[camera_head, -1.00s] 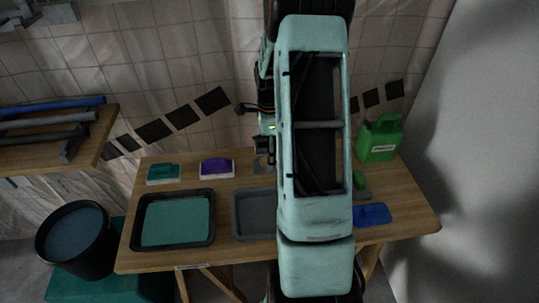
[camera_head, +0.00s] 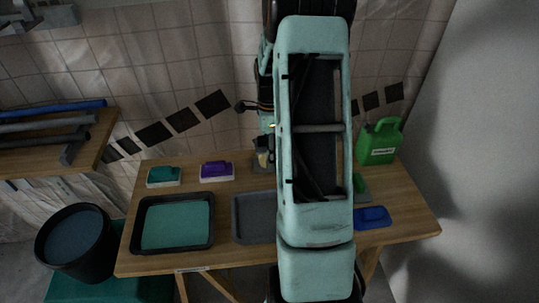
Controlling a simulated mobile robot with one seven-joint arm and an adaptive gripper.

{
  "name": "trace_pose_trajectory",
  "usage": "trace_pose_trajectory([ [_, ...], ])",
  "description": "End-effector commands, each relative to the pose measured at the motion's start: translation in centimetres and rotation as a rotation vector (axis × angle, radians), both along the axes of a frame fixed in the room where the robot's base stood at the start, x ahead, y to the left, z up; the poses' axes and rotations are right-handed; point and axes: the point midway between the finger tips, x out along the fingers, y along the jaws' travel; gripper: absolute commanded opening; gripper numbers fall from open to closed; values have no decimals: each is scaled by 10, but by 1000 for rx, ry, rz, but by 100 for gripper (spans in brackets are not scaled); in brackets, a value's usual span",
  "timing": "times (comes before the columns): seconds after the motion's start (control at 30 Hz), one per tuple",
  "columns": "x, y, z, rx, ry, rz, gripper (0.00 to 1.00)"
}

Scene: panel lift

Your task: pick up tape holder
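I cannot pick out the tape holder for sure; it may be hidden behind my arm, which covers the middle right of the table. A small grey item (camera_head: 260,167) shows at the back of the table, just left of my arm. My gripper (camera_head: 263,155) shows only in part beside the arm, dark and small, above or near that grey item. Whether they touch, and whether the fingers are open or shut, I cannot tell.
The wooden table (camera_head: 226,247) holds a black tray with teal filling (camera_head: 174,222), a grey tray (camera_head: 255,216), a teal block (camera_head: 165,176), a purple block (camera_head: 217,171), a blue item (camera_head: 373,217) and a green jug (camera_head: 380,142). A black bucket (camera_head: 76,243) stands left.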

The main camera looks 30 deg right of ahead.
Motion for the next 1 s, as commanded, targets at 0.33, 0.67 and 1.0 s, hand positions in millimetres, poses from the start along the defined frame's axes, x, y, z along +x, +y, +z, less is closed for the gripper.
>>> trace_pose_trajectory([
  [0.33,-34,1,56,-1,-5,-1,14],
  [0.67,-89,3,92,-1,-4,-3,14],
  [1.0,-130,4,109,0,-3,-1,14],
])
